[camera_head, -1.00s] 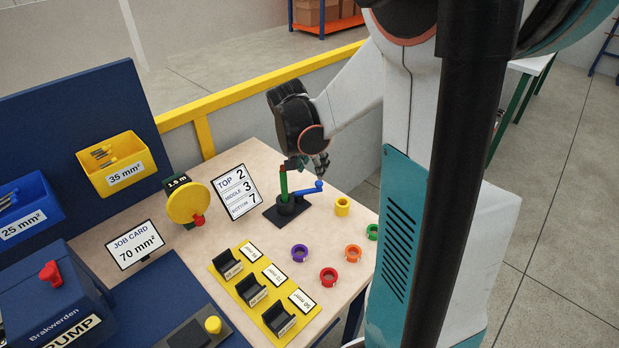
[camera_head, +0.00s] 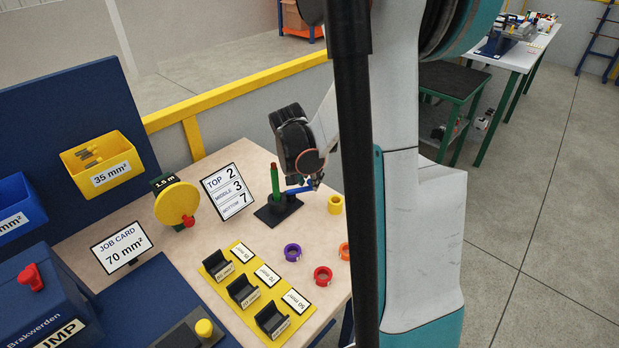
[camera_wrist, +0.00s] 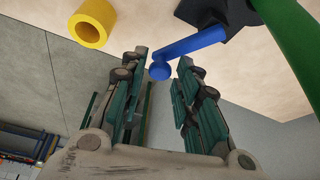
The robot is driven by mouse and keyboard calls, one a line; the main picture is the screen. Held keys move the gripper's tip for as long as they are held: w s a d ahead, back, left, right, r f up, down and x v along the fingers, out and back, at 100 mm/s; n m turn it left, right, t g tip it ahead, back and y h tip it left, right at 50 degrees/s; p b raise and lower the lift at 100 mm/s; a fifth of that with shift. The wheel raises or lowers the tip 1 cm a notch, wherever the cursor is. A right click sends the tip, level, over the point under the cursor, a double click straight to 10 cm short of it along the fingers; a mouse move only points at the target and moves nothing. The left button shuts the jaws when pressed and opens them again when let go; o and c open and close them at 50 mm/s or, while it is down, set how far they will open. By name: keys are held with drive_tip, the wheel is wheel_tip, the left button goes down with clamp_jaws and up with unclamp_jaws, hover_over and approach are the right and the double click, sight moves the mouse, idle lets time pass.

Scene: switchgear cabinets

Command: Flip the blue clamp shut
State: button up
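The blue clamp (camera_head: 298,190) is a lever with a round knob, sticking out low to the right from a black base (camera_head: 277,212) beside an upright green post (camera_head: 275,184) with a reddish tip. In the wrist view the blue lever (camera_wrist: 195,44) runs from the black base to its knob, which lies in the gap between my fingertips. My gripper (camera_wrist: 163,60) has its two fingers apart, one on each side of the knob, with gaps visible. In the head view my gripper (camera_head: 314,184) is at the knob end, partly covering it.
A yellow ring (camera_head: 335,204) stands close to the right of the clamp; it also shows in the wrist view (camera_wrist: 91,24). Purple (camera_head: 292,253) and red (camera_head: 323,276) rings lie nearer. A number sign (camera_head: 227,190) stands left of the post. A yellow holder plate (camera_head: 258,290) lies in front.

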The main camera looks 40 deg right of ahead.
clamp_jaws()
drive_tip(key=shift+w+d+n+t, duration=0.15)
drive_tip(key=shift+w+n+t, duration=0.15)
drive_tip(key=shift+n, duration=0.35)
drive_tip(key=shift+w+d+n+t, duration=0.1)
drive_tip(key=shift+w+n+t, duration=0.15)
drive_tip(key=shift+n, duration=0.4)
drive_tip(key=o, duration=0.6)
unclamp_jaws()
drive_tip(key=v, duration=1.2)
